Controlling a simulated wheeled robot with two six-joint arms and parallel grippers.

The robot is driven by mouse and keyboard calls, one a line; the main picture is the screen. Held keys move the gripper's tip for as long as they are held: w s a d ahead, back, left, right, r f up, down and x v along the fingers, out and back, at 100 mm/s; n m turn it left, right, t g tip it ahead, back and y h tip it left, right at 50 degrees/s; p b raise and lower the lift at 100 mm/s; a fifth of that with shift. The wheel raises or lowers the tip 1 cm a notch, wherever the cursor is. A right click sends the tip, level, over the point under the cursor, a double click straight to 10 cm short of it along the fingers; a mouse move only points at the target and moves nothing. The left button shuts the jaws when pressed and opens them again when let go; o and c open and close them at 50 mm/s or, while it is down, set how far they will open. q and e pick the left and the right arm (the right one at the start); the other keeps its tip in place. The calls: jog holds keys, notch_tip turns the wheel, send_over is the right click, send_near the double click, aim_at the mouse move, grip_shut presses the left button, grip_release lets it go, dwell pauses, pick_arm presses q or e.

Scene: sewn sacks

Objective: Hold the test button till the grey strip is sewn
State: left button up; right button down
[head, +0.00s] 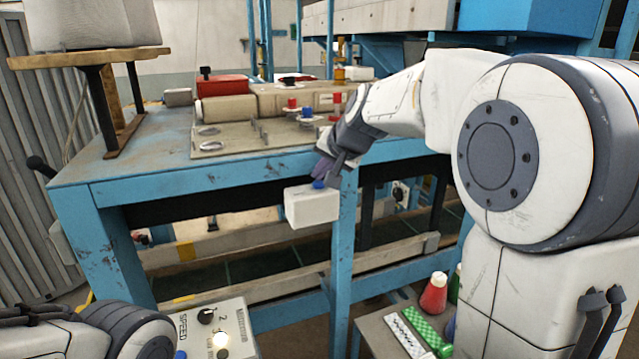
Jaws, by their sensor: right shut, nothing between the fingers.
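A white box (312,208) with a blue button (318,184) on its top sits at the front edge of the blue table, just below the tabletop. My right gripper (325,175) comes in from the right and is shut, with its fingertips at the blue button. They look to be on it, but I cannot tell whether it is pressed down. A sewing machine (300,97) with a beige body stands on the table behind. I cannot pick out a grey strip. My left arm shows only at the bottom left, and its gripper is out of view.
A blue table (130,187) carries the machine's metal plate (215,150) and a wooden stand (80,60). A speed control box (232,325) with a lit lamp is at the bottom. A low side table (375,338) holds a red bottle (433,293).

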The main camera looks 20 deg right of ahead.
aim_at(320, 184)
jog(key=shift+f, duration=0.4)
dwell(1.0)
jog(key=shift+r, duration=0.15)
dwell(4.9)
jog(key=shift+r+p, duration=0.55)
jog(key=shift+r, duration=0.3)
notch_tip(320, 184, up, 5)
jog(key=p, duration=0.4)
jog(key=shift+r, duration=0.1)
